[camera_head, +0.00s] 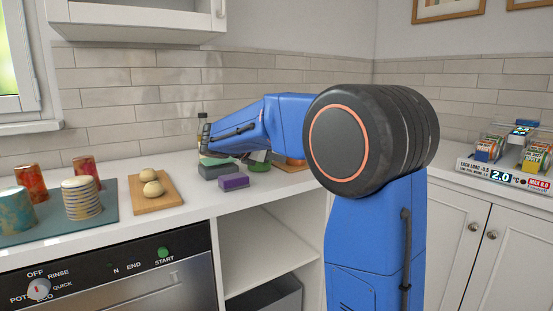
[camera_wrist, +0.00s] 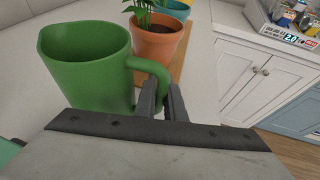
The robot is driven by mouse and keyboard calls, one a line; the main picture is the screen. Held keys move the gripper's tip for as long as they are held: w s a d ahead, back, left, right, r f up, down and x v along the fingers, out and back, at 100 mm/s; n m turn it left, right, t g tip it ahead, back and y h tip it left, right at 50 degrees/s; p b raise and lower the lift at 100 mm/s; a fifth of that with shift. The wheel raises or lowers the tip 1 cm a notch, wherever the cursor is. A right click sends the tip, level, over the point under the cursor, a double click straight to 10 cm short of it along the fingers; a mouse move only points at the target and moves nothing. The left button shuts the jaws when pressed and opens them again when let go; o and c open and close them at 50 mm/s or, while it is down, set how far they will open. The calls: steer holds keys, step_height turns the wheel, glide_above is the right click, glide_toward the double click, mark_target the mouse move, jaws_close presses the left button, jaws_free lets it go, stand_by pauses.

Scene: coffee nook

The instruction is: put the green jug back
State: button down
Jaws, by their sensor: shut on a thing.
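The green jug (camera_wrist: 88,68) fills the left of the wrist view, upright, with its open top up and its handle toward my gripper. My gripper (camera_wrist: 162,90) is shut on the jug's handle. In the head view my arm hides my gripper and most or all of the jug. A small green patch (camera_head: 259,166) shows below the arm, and I cannot tell if it is the jug. I cannot tell whether the jug touches the counter.
A potted plant (camera_wrist: 157,40) stands on a wooden board close behind the jug. A purple block (camera_head: 233,182), a dark green block (camera_head: 215,169) and a bottle (camera_head: 202,128) are near my arm. Buns on a board (camera_head: 152,204) and several cups on a mat (camera_head: 105,211) stand left.

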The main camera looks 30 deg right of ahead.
steer(key=shift+f, duration=0.15)
steer(key=c, duration=1.8)
jaws_free()
steer(key=shift+c, duration=0.2)
steer(key=shift+a+r, duration=0.15)
steer(key=shift+r, duration=0.1)
steer(key=v, duration=1.1)
steer(key=shift+a, duration=0.3)
steer(key=shift+s+r, duration=0.15)
steer(key=shift+s, duration=0.05)
